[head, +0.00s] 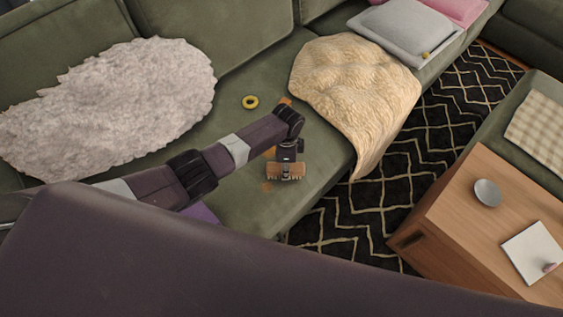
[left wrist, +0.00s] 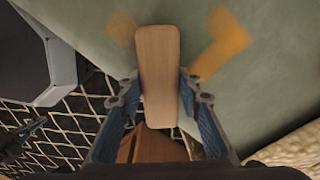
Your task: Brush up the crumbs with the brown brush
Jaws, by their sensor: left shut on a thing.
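My left gripper (head: 288,160) is shut on the brown brush (head: 286,171) over the green sofa seat, near its front edge. Orange crumb patches (head: 266,186) lie on the seat left of the brush, partly beside and behind my arm. Orange patches (left wrist: 225,45) also show blurred in the left wrist view.
A yellow ring (head: 250,102) lies behind my arm. A fluffy pale throw (head: 110,105) covers the left seat, and a cream blanket (head: 355,90) hangs over the front edge. A purple object (head: 201,212) is partly hidden by my arm. A wooden table (head: 450,225) stands right.

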